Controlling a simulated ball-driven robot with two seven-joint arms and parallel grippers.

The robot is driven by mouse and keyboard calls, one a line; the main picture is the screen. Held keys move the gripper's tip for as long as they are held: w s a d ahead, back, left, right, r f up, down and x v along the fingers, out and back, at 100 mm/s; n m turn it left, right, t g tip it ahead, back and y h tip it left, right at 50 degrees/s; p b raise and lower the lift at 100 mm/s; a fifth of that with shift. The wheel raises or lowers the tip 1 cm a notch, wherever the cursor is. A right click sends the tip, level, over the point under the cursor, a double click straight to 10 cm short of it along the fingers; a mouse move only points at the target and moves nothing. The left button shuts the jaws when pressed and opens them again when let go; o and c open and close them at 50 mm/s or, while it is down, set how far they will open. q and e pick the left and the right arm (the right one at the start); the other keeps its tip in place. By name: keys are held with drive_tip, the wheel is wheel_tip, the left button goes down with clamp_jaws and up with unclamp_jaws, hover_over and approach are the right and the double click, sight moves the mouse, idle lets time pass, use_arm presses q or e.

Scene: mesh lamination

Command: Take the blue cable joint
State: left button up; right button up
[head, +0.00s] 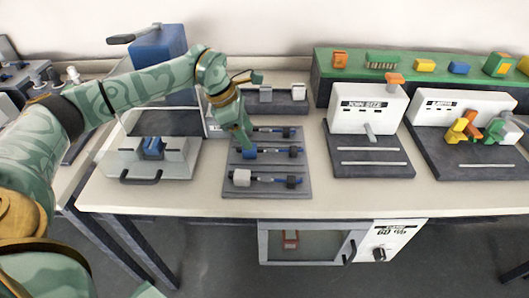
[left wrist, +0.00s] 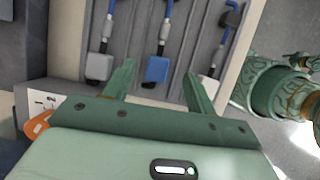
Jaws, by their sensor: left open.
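The blue cable joint (head: 250,153) lies in the middle row of a grey rack (head: 262,191), with a blue cable running right to a black end piece. In the left wrist view the blue joint (left wrist: 158,68) shows between the two spread fingers of my left gripper (left wrist: 158,84). My left gripper (head: 246,138) is open and empty over the rack, close to the blue joint; whether it touches is unclear. A white joint (head: 241,178) lies in the front row. The back row's left end is partly hidden by my gripper. My right gripper is out of view.
A grey fixture with a blue insert (head: 153,148) stands left of the rack. A white-backed station (head: 368,108) stands to the right, with another (head: 465,105) beyond it. A green shelf (head: 345,63) runs behind them. The table's front strip is clear.

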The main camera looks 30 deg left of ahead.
sight(270, 151)
use_arm(q)
drive_tip(key=x, duration=0.1)
drive_tip(key=b+x, duration=0.1)
drive_tip(key=x, duration=0.1)
drive_tip(key=b+x, duration=0.1)
drive_tip(key=x, duration=0.1)
drive_tip(key=shift+a+f, duration=0.25)
drive_tip(key=shift+a, duration=0.05)
drive_tip(key=shift+s+r, duration=0.1)
drive_tip(key=shift+c, duration=1.2)
drive_tip(key=c, duration=0.9)
drive_tip(key=shift+o, duration=0.2)
